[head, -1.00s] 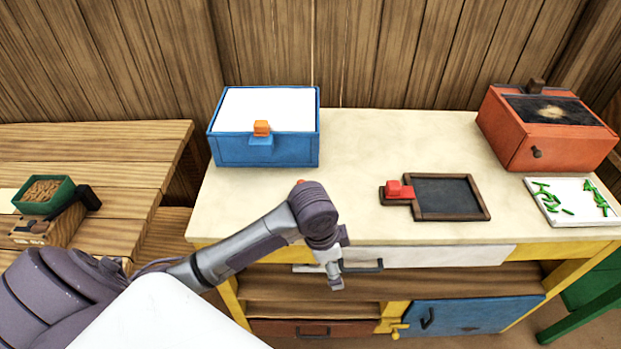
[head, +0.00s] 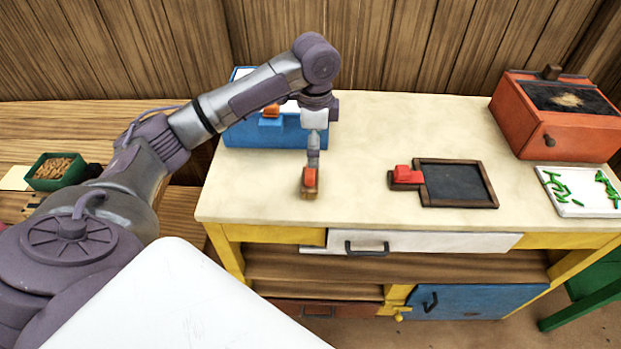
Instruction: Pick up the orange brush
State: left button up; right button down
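The orange brush (head: 310,180), with an orange top and a brown lower part, is near the left front of the cream tabletop (head: 360,130). My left gripper (head: 312,165) points down from above and its tip meets the top of the brush in the picture. The fingers are small and seen end-on, so I cannot tell whether they are closed on the brush or whether it is lifted. My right gripper is not in view.
Behind my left arm stands a blue box (head: 262,134) with an orange latch. A dark framed board (head: 458,184) with a red block (head: 406,176), a red-orange box (head: 560,130) and a white tray (head: 570,210) with green pieces are to the right. The tabletop's middle is clear.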

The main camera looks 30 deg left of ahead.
aim_at(310, 170)
pick_arm(q)
jog(key=shift+w+a+r, duration=0.15)
jog(key=shift+a+r, duration=0.4)
jog(key=shift+a, duration=0.2)
notch_tip(310, 170, down, 8)
jog(key=shift+r+p, duration=0.1)
jog(key=shift+p, duration=0.3)
jog(key=shift+d+f, duration=0.1)
jog(key=shift+f, duration=0.5)
notch_tip(310, 170, down, 4)
jog(key=shift+f+p, duration=0.15)
jog(key=shift+p, duration=0.5)
jog(key=c, duration=1)
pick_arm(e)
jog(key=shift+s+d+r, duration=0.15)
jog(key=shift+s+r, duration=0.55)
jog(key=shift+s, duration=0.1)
pick_arm(q)
jog(key=shift+r, duration=0.2)
